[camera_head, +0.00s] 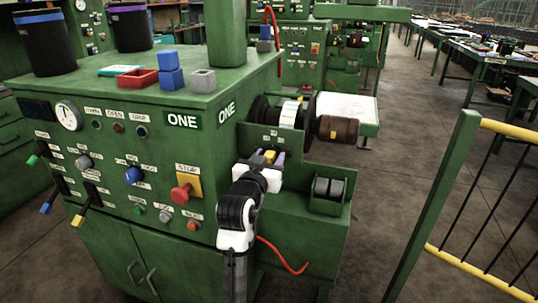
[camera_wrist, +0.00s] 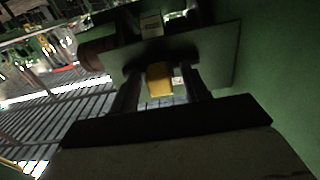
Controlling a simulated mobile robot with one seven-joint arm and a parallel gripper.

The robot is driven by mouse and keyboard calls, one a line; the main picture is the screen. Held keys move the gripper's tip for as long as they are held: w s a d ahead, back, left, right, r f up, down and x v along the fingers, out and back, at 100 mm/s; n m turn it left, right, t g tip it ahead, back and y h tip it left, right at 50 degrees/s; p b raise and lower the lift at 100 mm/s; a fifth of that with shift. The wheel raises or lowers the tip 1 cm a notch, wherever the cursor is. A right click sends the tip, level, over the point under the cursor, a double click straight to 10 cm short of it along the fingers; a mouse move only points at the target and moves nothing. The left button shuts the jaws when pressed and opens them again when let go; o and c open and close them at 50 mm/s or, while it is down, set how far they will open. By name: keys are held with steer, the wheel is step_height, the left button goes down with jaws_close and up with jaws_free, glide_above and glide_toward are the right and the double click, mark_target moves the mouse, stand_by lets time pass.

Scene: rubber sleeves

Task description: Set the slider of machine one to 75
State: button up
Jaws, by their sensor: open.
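Machine one (camera_head: 226,112) is a green cabinet labelled ONE on its front and its right side. The yellow slider knob (camera_head: 269,155) shows on a green plate at the machine's right side, below the spindle. My gripper (camera_head: 271,160) reaches up to it with the fingers apart. In the wrist view the yellow knob (camera_wrist: 159,80) appears between the two dark fingers of my gripper (camera_wrist: 163,85), with visible gaps on both sides. I cannot tell how deep it lies between them. The scale and the slider's value are not readable.
A spindle with a brown roller (camera_head: 338,131) juts out above my gripper. A green box with dark rollers (camera_head: 328,192) stands to the right. A red stop button (camera_head: 181,192) is on the front panel left of my arm. A green and yellow railing (camera_head: 440,200) stands farther right.

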steer(key=shift+w+d, duration=0.1)
steer(key=shift+w, duration=0.15)
jaws_close()
steer(key=shift+w+a+b, duration=0.2)
steer(key=shift+a, duration=0.4)
steer(key=shift+w+a+b, duration=0.15)
steer(key=shift+a+b, duration=0.05)
steer(key=shift+a, duration=0.4)
jaws_free()
steer(key=shift+a, duration=0.15)
steer(key=shift+s, duration=0.1)
